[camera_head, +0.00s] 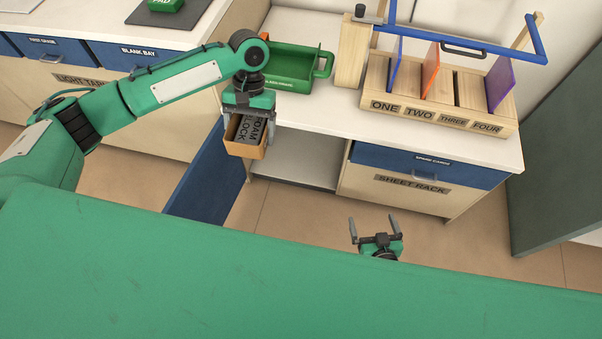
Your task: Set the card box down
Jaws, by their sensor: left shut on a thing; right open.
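The card box (247,151) is an open-topped brown box with a grey block inside, lettered in part "OAM" and "LOCK". My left gripper (247,122) points down and is shut on the box. It holds the box in the air in front of the counter, near the opened blue door (209,179). My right gripper (374,226) is open and empty, low in front of the sheet rack cabinet. The lower part of the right arm is hidden behind my green body.
A green tray (327,66) stands on the white counter (337,123). A wooden rack (437,110) labelled ONE to FOUR holds coloured sheets, with a blue frame (460,51) above. An open cupboard shelf (297,168) shows below. The counter front has a clear strip.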

